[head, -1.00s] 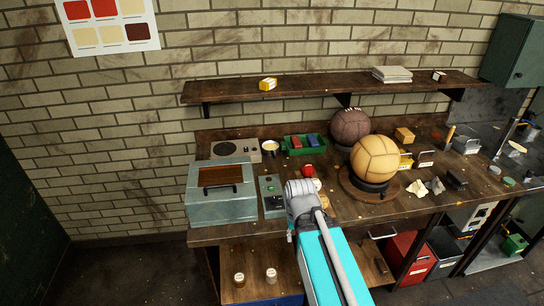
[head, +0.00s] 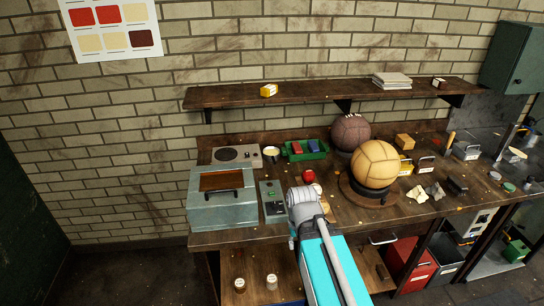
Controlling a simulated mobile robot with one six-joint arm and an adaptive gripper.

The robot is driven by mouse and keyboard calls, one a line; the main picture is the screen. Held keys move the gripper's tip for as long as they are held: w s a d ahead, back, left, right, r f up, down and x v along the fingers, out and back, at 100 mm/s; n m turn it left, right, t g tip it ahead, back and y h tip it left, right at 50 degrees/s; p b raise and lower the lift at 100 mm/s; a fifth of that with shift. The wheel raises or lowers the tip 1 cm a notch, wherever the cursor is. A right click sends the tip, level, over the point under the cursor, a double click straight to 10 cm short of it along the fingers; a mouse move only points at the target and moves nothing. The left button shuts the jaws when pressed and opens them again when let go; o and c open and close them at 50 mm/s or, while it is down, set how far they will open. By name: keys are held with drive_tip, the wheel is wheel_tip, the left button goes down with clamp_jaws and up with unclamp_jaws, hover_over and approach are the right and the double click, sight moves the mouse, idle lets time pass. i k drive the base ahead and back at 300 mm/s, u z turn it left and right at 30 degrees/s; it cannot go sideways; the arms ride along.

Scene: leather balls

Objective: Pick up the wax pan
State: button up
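A small round pan with pale cream contents (head: 271,151), which looks like the wax pan, stands upright at the back of the workbench. It is just right of a grey hot plate (head: 232,155) and left of a green tray. My arm reaches in from the bottom of the head view, and its grey joint is over the bench front, below and right of the pan. The fingers of my gripper do not show, so I cannot see whether they are open or shut. Nothing covers the pan.
A glass-sided box (head: 222,207) stands at the front left, beside a control box (head: 272,201). A green tray (head: 304,155) and a red ball (head: 309,176) are near the pan. Two large balls stand further right. A wooden shelf (head: 330,95) runs above the bench.

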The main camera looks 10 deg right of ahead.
sight(271, 154)
drive_tip(key=z, duration=0.25)
drive_tip(key=i, duration=0.9)
drive_tip(key=u, duration=0.2)
